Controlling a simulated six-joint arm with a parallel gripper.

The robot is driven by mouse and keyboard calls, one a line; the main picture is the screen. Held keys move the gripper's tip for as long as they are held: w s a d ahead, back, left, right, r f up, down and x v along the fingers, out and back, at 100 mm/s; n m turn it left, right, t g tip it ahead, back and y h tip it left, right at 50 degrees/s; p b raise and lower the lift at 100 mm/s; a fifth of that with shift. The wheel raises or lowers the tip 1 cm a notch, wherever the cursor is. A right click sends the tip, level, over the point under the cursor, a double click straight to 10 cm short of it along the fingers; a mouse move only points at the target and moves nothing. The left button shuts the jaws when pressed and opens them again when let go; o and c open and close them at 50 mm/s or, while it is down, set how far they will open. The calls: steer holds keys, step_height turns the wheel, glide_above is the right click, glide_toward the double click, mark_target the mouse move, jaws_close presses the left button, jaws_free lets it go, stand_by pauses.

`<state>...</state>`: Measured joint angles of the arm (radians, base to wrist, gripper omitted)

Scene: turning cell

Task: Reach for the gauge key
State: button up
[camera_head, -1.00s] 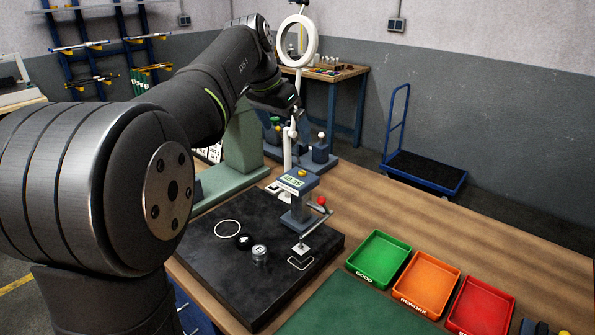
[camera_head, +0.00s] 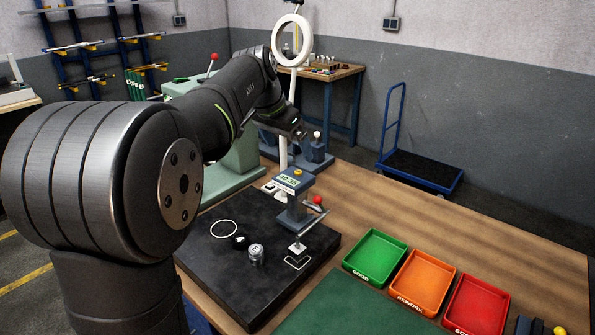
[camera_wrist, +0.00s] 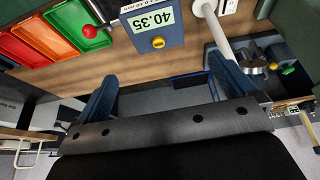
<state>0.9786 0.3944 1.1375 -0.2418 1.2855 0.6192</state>
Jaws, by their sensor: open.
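The gauge (camera_head: 291,200) stands on the dark plate, with a lit display and a yellow key (camera_head: 298,172) on its top. In the wrist view the display reads 40.35, and the yellow key (camera_wrist: 158,42) shows below it on the blue housing. My gripper (camera_wrist: 162,70) has its two blue fingers wide apart with nothing between them. In that view the key lies just beyond the gap, apart from both fingers. In the head view my wrist is behind and above the gauge; the fingertips cannot be made out there.
Red-ball lever (camera_head: 317,199) sticks out from the gauge. A white post with a ring lamp (camera_head: 292,40) stands close beside my wrist. Two small cylinders (camera_head: 256,254) stand on the dark plate (camera_head: 222,280). Green (camera_head: 375,257), orange (camera_head: 422,282) and red trays sit to the right.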

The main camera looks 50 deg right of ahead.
steer(key=shift+r, duration=0.1)
steer(key=v, duration=1)
steer(key=shift+c, duration=0.4)
